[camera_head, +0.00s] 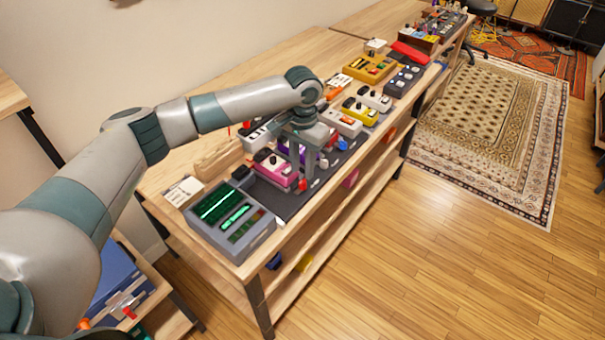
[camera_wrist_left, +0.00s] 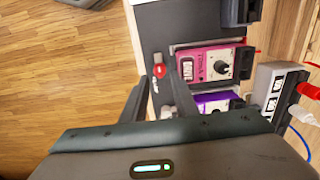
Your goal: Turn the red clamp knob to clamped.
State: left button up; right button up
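In the left wrist view a red knob (camera_wrist_left: 160,70) sits on the dark board's edge, beside a pink pedal (camera_wrist_left: 208,64). My left gripper (camera_wrist_left: 158,78) is open, its two fingers apart on either side of the knob, with gaps showing. In the head view my left gripper (camera_head: 300,165) points down over the pedalboard. A small red piece (camera_head: 302,184) by the pink pedal (camera_head: 276,169) appears to be the same knob. I cannot read the knob's setting. My right gripper is not in view.
A grey box with green screens (camera_head: 232,220) stands at the bench's near end. A purple pedal (camera_wrist_left: 215,101) is close to my left gripper. The wooden floor (camera_head: 450,260) in front is clear.

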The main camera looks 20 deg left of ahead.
aim_at(303, 181)
pick_arm(q)
jog(key=shift+f+p, duration=0.3)
jog(key=shift+f, duration=1.9)
grip_shut()
